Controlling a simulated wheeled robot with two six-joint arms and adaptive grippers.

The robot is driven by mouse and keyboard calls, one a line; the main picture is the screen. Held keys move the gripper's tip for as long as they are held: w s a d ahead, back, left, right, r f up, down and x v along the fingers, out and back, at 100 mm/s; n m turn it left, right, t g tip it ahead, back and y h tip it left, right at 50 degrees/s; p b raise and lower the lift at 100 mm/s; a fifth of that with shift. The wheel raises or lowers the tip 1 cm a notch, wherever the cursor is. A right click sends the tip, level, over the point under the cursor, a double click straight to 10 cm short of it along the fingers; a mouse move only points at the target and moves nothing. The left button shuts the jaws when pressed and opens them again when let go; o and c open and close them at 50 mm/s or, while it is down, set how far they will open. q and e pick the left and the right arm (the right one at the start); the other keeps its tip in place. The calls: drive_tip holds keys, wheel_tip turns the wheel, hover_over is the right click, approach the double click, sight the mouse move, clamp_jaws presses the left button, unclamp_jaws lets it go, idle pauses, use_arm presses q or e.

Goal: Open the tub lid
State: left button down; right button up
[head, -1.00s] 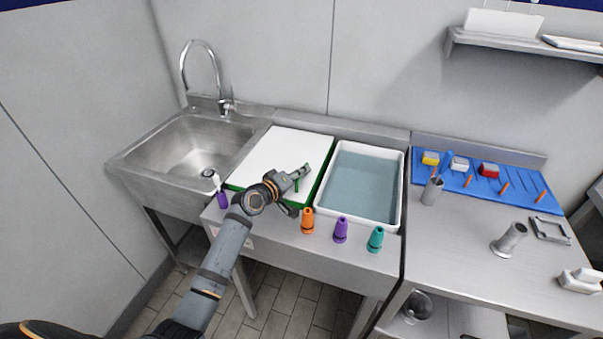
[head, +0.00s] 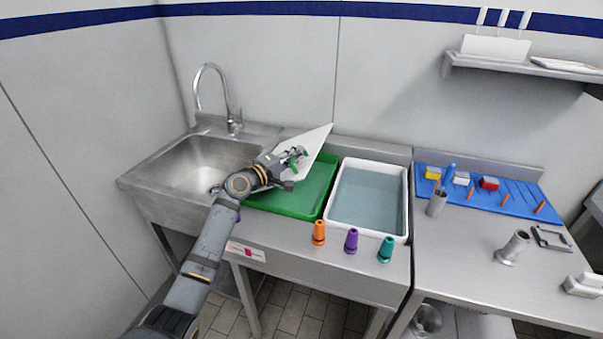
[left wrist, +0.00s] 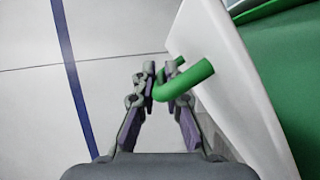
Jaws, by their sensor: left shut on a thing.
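The white lid (head: 315,143) stands tilted steeply up at the back of the green tub (head: 300,204). The tub's green inside shows below it. My left gripper (head: 297,161) is at the lid's face, shut on its green handle. In the left wrist view the green handle (left wrist: 192,78) passes between the fingers (left wrist: 163,84), and the lid's white panel (left wrist: 218,60) leans at the right. My arm hides part of the tub's left side. My right gripper is not in view.
A sink (head: 195,165) with a tall tap lies left of the tub. A white basin of water (head: 333,208) stands close on its right. A blue mat (head: 515,202) lies further right.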

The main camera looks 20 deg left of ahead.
use_arm(q)
drive_tip(key=a+r+n+t+b, duration=0.2)
drive_tip(key=a+r+n+b, duration=0.2)
drive_tip(key=a, duration=0.5)
drive_tip(key=a+r+n+t+b, duration=0.2)
drive_tip(key=a+r+n+b, duration=0.2)
drive_tip(key=a+n, duration=0.3)
drive_tip(key=shift+w+a+r+y+b, duration=0.3)
drive_tip(key=shift+a+b, duration=0.55)
drive_tip(key=shift+a, duration=0.4)
drive_tip(key=c, duration=1.7)
unclamp_jaws()
drive_tip(key=v, duration=0.7)
drive_tip(key=shift+s, duration=0.2)
